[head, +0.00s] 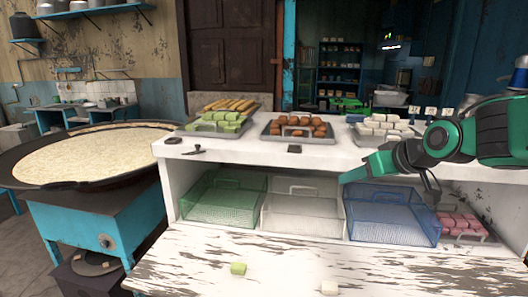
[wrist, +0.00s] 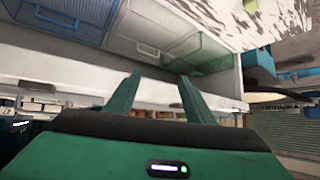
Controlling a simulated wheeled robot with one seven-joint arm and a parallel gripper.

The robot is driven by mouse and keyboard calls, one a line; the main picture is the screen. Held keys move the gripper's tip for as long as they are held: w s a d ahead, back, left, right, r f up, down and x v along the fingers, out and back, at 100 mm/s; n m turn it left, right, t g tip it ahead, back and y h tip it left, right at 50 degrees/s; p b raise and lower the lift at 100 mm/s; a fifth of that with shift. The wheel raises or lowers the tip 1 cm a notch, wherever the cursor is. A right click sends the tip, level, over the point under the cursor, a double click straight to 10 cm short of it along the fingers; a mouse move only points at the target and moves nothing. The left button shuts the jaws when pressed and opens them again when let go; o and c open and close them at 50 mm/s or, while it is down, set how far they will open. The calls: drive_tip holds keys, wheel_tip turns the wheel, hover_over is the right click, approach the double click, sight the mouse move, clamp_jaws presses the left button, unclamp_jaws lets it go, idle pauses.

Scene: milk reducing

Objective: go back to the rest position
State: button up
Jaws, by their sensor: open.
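My gripper (wrist: 158,95) is open and empty, with its two green fingers apart in the wrist view. In the head view my gripper (head: 345,178) is at the right, reaching in from the right edge in front of the white counter (head: 270,157). Its fingertips are near the shelf opening above the blue basket (head: 392,215). In the head view the two fingers overlap and the gap between them is hard to see.
A green basket (head: 222,203), a white basket (head: 302,212) and a tray of pink pieces (head: 462,226) share the shelf. Trays of sweets stand on the counter. A green cube (head: 238,268) and a white cube (head: 329,287) lie on the worn tabletop (head: 285,262). A wide pan (head: 90,155) stands left.

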drive_tip(key=s+d+f+m+g+h, duration=0.2)
drive_tip(key=s+d+f, duration=0.35)
drive_tip(key=s, duration=0.25)
drive_tip(key=s+d+f+m+g+h, duration=0.1)
drive_tip(key=s+d+f+m+g, duration=0.25)
drive_tip(key=s+d, duration=0.35)
drive_tip(key=s+d+f+m+g, duration=0.2)
drive_tip(key=s, duration=0.6)
drive_tip(key=s+d+f+m+g, duration=0.2)
drive_tip(key=s, duration=0.7)
drive_tip(key=shift+s+f, duration=0.25)
drive_tip(key=shift+w+f+h, duration=0.25)
drive_tip(key=shift+w+h, duration=0.05)
drive_tip(key=shift+w, duration=0.35)
